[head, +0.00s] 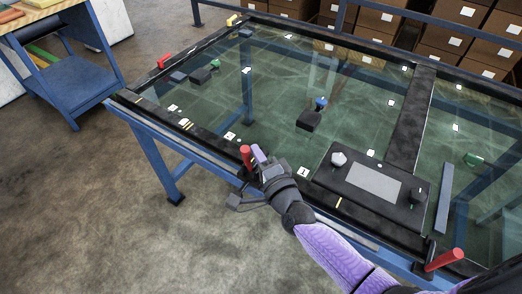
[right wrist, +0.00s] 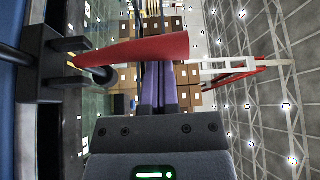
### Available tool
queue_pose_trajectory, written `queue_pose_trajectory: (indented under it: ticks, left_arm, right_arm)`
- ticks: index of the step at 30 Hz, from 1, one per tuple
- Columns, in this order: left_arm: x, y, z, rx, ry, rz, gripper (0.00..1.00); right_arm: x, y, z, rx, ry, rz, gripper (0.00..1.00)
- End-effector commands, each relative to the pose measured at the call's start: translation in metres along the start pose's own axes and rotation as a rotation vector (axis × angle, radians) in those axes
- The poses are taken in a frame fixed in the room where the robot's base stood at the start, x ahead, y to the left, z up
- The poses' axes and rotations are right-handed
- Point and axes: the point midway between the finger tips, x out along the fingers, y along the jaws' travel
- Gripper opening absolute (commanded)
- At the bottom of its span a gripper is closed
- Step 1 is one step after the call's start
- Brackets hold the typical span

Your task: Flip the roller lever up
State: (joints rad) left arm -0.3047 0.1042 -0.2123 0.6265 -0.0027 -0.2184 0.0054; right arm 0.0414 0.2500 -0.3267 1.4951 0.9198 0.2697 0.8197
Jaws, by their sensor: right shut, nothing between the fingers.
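A red lever handle (head: 245,154) stands roughly upright at the near edge of the glass-topped table's dark frame. In the right wrist view the red handle (right wrist: 135,50) lies across the picture, its black bracket at the left. My right gripper (head: 258,154) is right beside this handle, on its right side in the head view. Its purple fingers (right wrist: 158,88) are shut with nothing between them, and their far ends pass close to the handle. I cannot tell whether they touch it. My left gripper is not in view.
Another red handle (head: 445,260) slants out at the table's near right corner, and a third (head: 164,61) lies at the left edge. A black control panel (head: 383,208) with knobs sits right of my gripper. A blue cart (head: 75,85) stands at the left. The floor in front is clear.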

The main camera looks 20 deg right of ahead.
Motion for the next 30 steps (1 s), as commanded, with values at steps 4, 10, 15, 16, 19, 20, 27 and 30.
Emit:
queue_pose_trajectory:
  ticks: [4, 10, 15, 16, 19, 20, 27, 30]
  left_arm:
    - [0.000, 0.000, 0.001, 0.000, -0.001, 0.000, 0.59]
    - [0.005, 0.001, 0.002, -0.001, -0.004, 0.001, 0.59]
    - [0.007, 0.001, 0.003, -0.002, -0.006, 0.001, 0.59]
    - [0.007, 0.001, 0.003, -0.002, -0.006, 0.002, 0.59]
    - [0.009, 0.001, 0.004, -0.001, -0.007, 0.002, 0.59]
    - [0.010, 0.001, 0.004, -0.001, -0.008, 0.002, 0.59]
    - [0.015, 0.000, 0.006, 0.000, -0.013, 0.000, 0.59]
    - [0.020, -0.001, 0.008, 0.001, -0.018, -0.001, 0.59]
  right_arm:
    - [0.000, 0.000, 0.000, -0.002, 0.000, -0.001, 0.00]
    - [-0.002, 0.002, 0.003, -0.037, 0.000, -0.021, 0.00]
    - [-0.003, 0.001, 0.004, -0.060, -0.001, -0.035, 0.00]
    - [-0.003, 0.001, 0.005, -0.064, -0.001, -0.037, 0.00]
    - [-0.004, 0.001, 0.006, -0.078, -0.001, -0.046, 0.00]
    - [-0.004, 0.001, 0.006, -0.082, -0.001, -0.049, 0.00]
    - [-0.006, 0.002, 0.010, -0.130, -0.001, -0.077, 0.00]
    - [-0.008, 0.003, 0.013, -0.166, -0.001, -0.099, 0.00]
